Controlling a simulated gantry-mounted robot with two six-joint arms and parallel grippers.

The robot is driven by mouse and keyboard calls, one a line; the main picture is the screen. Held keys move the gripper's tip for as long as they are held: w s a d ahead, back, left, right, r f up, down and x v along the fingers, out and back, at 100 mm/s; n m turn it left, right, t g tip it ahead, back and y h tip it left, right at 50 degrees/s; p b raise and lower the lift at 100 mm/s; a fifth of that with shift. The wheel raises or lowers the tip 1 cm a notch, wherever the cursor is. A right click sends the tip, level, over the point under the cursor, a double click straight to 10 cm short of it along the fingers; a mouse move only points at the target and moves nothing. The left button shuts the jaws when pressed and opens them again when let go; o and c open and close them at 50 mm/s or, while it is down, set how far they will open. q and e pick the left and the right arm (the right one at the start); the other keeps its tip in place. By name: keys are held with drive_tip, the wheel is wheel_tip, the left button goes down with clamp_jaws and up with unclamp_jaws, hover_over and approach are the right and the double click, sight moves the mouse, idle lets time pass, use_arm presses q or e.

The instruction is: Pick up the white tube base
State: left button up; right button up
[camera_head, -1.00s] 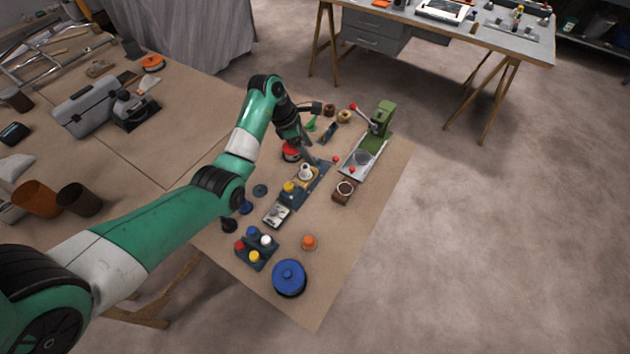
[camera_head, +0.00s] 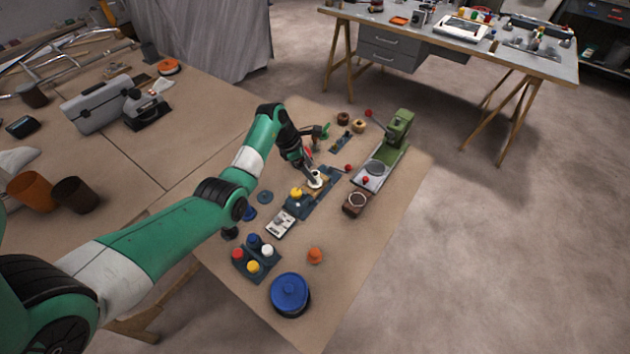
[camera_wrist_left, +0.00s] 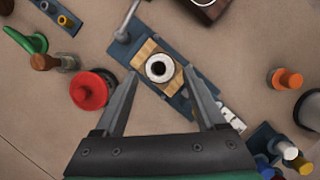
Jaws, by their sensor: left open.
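The white tube base (camera_head: 314,179) is a small white ring-shaped piece with a dark centre. It sits between tan wooden blocks (camera_wrist_left: 145,50) on a dark blue fixture plate (camera_wrist_left: 184,104). In the wrist view the tube base (camera_wrist_left: 150,62) shows ahead of the fingers, near the middle of the gap. My left gripper (camera_head: 309,168) is open and empty, close above the tube base; its two spread fingers (camera_wrist_left: 162,82) frame it in the wrist view. I cannot tell the exact height gap. My right gripper is not in view.
A red round-topped piece (camera_wrist_left: 91,89) stands left of my left finger. A green press (camera_head: 397,130) stands to the right on the table. A blue round container (camera_head: 290,293), a rack of coloured caps (camera_head: 262,266) and an orange piece (camera_head: 315,256) stand nearer the front.

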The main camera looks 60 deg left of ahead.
use_arm(q)
drive_tip(key=b+x, duration=0.2)
drive_tip(key=x, duration=0.1)
drive_tip(key=shift+w+f, duration=0.15)
drive_tip(key=shift+f, duration=0.2)
drive_tip(key=shift+w+f, duration=0.2)
drive_tip(key=shift+f, duration=0.15)
drive_tip(key=shift+r, duration=0.1)
clamp_jaws()
